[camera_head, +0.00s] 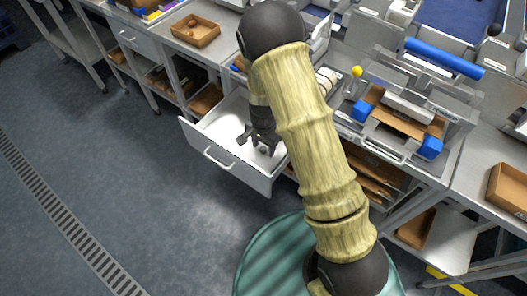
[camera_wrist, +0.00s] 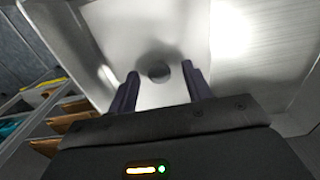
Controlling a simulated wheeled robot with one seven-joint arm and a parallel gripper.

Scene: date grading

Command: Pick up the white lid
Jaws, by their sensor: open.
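My gripper (camera_head: 257,143) is low inside the open white drawer (camera_head: 209,156) in the head view. In the wrist view its two dark fingers (camera_wrist: 160,80) are apart, with nothing clamped between them. A small dark round spot (camera_wrist: 158,71) on a pale surface shows between and just beyond the fingertips. I cannot tell whether it is a knob on the white lid or a shadow. The outline of a white lid is not distinct against the white drawer floor. My gripper hides part of the drawer floor in the head view.
The drawer's front panel with its handle (camera_head: 219,159) stands out from the steel bench. Drawer walls close in around my gripper. A brown tray (camera_head: 195,30) sits on the bench at upper left. A machine with blue blocks (camera_head: 429,147) stands to the right. The floor at left is clear.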

